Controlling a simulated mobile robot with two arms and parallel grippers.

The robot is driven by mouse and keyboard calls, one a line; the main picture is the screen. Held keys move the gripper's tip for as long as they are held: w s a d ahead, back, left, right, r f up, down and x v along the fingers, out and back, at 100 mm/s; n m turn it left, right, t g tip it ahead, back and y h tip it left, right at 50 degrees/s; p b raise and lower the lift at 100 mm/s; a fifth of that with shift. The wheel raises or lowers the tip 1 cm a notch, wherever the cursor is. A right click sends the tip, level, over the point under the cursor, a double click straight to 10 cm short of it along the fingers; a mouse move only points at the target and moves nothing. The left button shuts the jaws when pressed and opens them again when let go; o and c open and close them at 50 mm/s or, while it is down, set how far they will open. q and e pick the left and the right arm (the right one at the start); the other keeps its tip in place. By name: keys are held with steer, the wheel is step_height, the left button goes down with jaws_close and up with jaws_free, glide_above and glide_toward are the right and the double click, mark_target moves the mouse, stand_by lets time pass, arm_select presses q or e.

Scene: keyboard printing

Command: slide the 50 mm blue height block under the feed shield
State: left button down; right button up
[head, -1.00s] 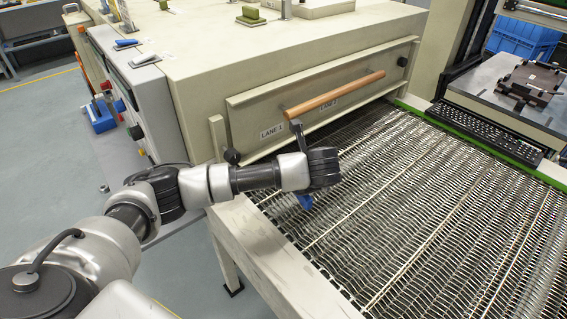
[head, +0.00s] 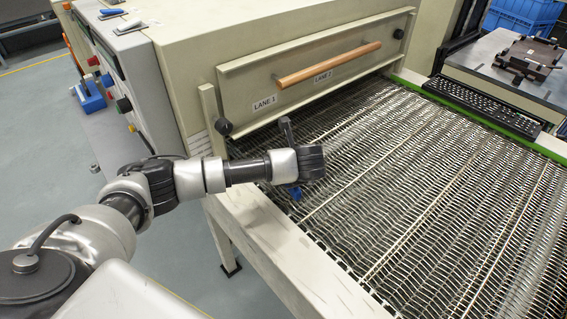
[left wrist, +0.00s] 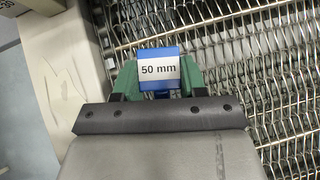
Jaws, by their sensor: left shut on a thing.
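My left gripper (head: 295,188) is over the near left part of the mesh belt, in front of the feed shield. In the left wrist view its green fingers (left wrist: 157,80) are shut on the blue height block (left wrist: 158,51), whose white label reads "50 mm". The feed shield (head: 330,56) is a beige panel with a wooden handle and lane labels. My right gripper is not in view.
The wire mesh belt (head: 430,190) is bare to the right. A pale side rail (head: 275,235) borders it at the left. A black knob (head: 224,127) and post stand at the shield's left end.

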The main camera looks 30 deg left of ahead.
arm_select(q)
steer(key=a, duration=0.1)
steer(key=w+a, duration=0.1)
steer(key=a, duration=0.2)
steer(key=shift+w+a+p, duration=0.1)
steer(key=shift+w+p, duration=0.25)
steer(key=a, duration=0.2)
steer(key=w+a, duration=0.1)
steer(key=a, duration=0.1)
steer(key=w+a, duration=0.1)
steer(key=a, duration=0.1)
steer(key=shift+w+p, duration=0.25)
steer(key=shift+p, duration=0.05)
steer(key=shift+f+b, duration=0.4)
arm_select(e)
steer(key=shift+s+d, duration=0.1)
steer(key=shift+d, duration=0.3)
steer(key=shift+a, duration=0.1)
arm_select(q)
steer(key=c, duration=0.5)
jaws_free()
steer(key=shift+c, duration=0.2)
